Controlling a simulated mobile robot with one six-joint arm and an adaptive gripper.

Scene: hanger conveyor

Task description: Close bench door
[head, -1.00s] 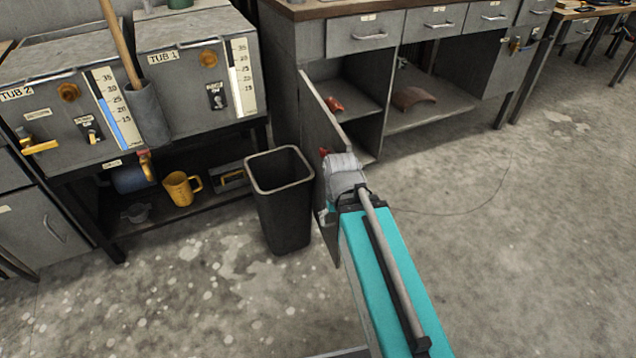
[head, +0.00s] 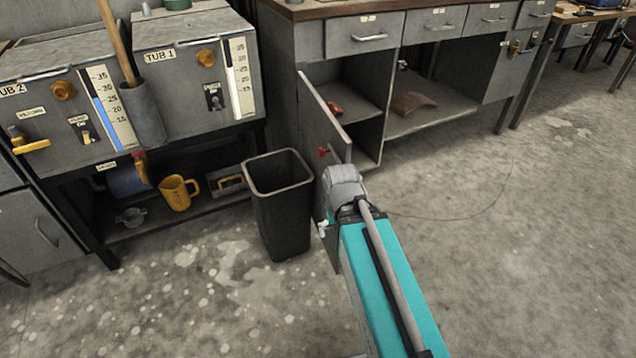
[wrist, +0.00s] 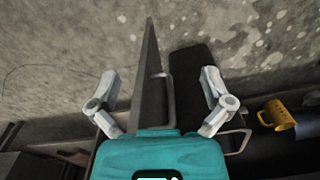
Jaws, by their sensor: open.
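The grey bench door (head: 316,113) stands open, swung out from the left compartment of the bench (head: 362,78). In the wrist view the door (wrist: 149,80) shows nearly edge-on, with its bar handle (wrist: 169,92) on its right side. My gripper (wrist: 160,76) is open, one finger on each side of the door, with gaps on both sides and no clear contact. In the head view my wrist covers the lower part of the door and most of the fingers.
A black bin (head: 281,210) stands close to the left of the door. Left of it is a tub stand with a yellow jug (head: 176,193) on its shelf. A reddish curved piece (head: 413,103) lies inside the bench. The floor to the right is clear.

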